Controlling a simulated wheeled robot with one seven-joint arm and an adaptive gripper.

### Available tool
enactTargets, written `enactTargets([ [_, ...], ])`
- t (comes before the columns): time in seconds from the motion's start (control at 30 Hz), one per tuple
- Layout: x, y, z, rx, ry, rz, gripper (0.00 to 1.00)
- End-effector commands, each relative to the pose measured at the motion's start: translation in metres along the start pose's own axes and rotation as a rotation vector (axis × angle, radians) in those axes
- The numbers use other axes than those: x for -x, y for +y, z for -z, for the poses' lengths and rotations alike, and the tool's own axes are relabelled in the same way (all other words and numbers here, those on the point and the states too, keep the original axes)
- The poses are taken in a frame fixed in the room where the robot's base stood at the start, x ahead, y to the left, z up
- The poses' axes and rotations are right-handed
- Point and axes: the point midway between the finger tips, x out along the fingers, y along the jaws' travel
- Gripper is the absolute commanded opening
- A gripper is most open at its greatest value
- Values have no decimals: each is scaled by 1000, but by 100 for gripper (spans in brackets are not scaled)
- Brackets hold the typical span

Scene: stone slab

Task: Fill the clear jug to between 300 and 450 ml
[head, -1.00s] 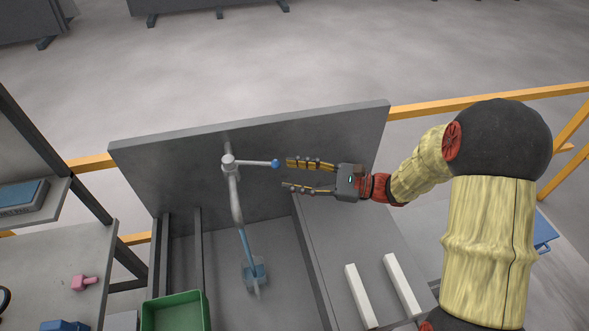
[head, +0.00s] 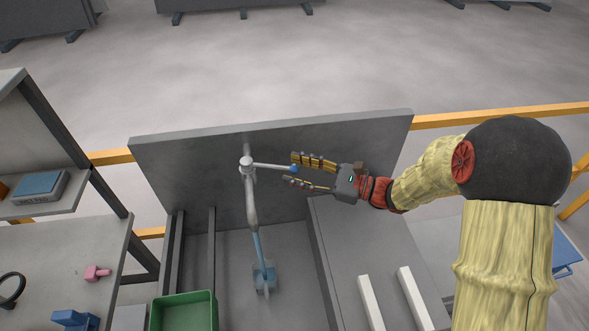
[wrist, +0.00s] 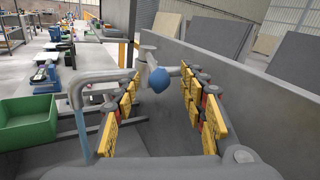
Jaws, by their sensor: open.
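The clear jug (head: 264,279) stands on the sink floor under the tap and looks bluish; I cannot read its level. The grey tap (head: 250,205) has a long spout, and a blue water stream (head: 258,246) runs from it down to the jug. The stream also shows in the wrist view (wrist: 83,137). The tap's lever (head: 272,166) points right and ends in a blue knob (head: 294,168). My gripper (head: 291,169) is open, with the knob between its fingertips. In the wrist view the knob (wrist: 158,80) sits between the fingers with gaps showing.
A green bin (head: 184,312) stands left of the jug. A grey back panel (head: 340,150) rises behind the tap. Two white bars (head: 370,303) lie on the grey surface at right. A bench at left holds a pink piece (head: 97,273) and a blue piece (head: 75,319).

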Motion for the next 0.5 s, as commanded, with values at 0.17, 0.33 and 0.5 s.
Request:
enactTargets([
  [0.17, -9, 0, 0, -1, 1, -1, 42],
  [0.33, -9, 0, 0, -1, 1, 0, 42],
  [0.5, -9, 0, 0, -1, 1, 0, 36],
])
